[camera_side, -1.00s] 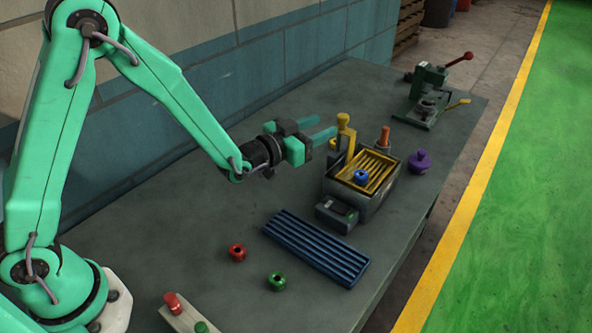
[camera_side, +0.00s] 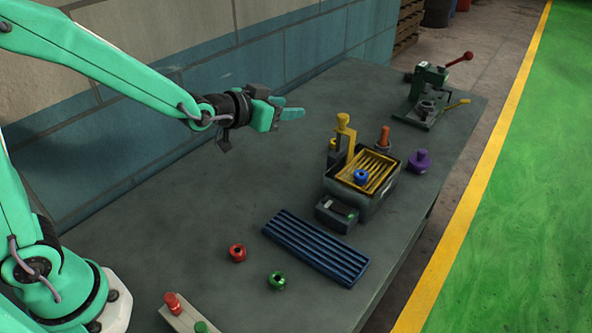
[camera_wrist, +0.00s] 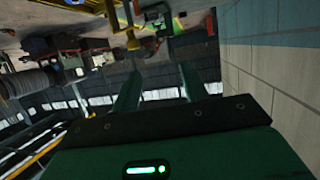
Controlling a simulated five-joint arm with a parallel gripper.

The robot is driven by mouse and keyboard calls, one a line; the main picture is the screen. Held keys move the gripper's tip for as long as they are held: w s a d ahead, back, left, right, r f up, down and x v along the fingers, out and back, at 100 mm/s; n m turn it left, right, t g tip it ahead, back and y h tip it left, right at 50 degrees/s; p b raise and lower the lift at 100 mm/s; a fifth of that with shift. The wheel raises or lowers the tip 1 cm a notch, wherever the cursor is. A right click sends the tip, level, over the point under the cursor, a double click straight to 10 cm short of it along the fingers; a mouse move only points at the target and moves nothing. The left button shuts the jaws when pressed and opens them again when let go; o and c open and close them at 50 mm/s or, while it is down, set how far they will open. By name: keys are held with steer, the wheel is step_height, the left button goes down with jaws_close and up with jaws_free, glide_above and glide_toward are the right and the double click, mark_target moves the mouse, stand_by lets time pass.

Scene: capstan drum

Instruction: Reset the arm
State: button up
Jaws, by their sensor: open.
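My gripper (camera_side: 290,111) is raised above the back left of the grey bench in the side view, near the wall, with its green fingers pointing right. It touches nothing and holds nothing. In the wrist view its two fingers (camera_wrist: 158,88) stand apart with empty space between them, and the picture is strongly tilted.

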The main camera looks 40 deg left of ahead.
steer(key=s+a+r+n+g+y, duration=0.1)
steer(key=s+a+g, duration=0.3)
steer(key=s, duration=0.9)
steer(key=s+a+r+n+g+y, duration=0.1)
steer(key=s+a+g, duration=0.3)
steer(key=s, duration=1)
steer(key=shift+a+r, duration=0.3)
steer(key=shift+a, duration=0.1)
